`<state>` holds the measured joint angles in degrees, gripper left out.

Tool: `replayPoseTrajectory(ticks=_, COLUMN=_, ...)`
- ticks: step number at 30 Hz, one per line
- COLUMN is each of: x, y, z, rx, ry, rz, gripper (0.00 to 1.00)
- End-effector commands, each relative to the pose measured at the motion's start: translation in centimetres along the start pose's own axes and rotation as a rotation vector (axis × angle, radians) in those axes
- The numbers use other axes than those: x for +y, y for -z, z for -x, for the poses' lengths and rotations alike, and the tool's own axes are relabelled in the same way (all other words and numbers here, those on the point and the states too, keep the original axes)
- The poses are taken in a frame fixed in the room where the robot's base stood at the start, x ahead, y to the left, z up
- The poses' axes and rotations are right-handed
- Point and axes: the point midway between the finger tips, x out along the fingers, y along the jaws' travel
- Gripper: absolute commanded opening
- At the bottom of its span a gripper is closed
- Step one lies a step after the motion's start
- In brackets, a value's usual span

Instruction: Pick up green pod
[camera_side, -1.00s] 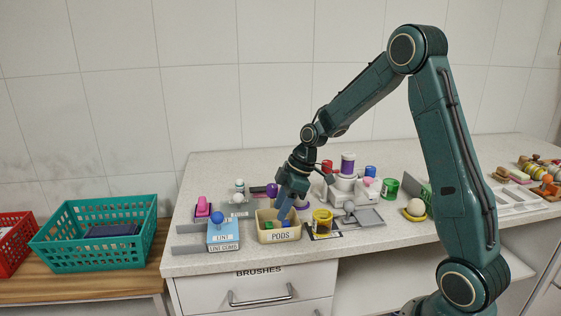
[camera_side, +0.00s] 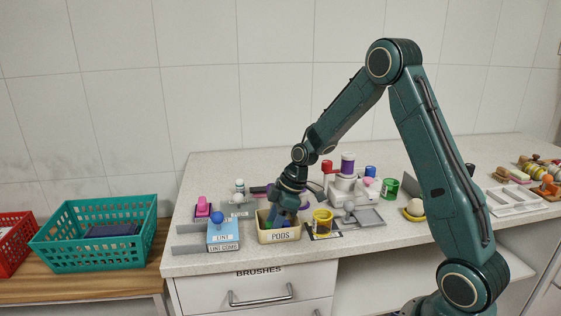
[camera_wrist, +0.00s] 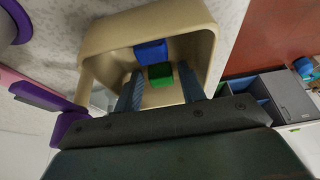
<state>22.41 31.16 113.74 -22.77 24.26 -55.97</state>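The green pod (camera_wrist: 160,74) lies inside the cream bin (camera_wrist: 205,30), touching or close beside a blue pod (camera_wrist: 150,52). In the side view the bin, labelled PODS (camera_side: 279,237), stands near the counter's front edge. My gripper (camera_wrist: 161,70) reaches down into the bin with its two fingers apart. The green pod sits between the fingertips, with a visible gap on each side. In the side view my gripper (camera_side: 283,220) hides most of the bin's inside, and I cannot make out the green pod there.
A blue lint box (camera_side: 223,235) stands left of the bin. A yellow jar (camera_side: 322,222) stands close on its right. A white stand with colored caps (camera_side: 346,188) is behind to the right. A teal basket (camera_side: 95,235) sits on the lower wooden bench at left.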

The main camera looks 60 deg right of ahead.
Motion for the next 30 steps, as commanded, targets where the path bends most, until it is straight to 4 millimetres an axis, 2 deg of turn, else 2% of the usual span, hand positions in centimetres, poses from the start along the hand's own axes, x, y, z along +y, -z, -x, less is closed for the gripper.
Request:
replayPoseTrajectory(ticks=8, x=0.0, y=0.01, z=0.03, rx=0.0, ry=0.0, rz=0.0, gripper=0.4)
replayPoseTrajectory(ticks=14, x=0.01, y=0.01, z=0.04, rx=0.0, ry=0.0, rz=0.0, gripper=0.07)
replayPoseTrajectory(ticks=30, x=0.05, y=0.27, z=0.6, rx=0.002, ry=-0.001, rz=0.0, gripper=0.07)
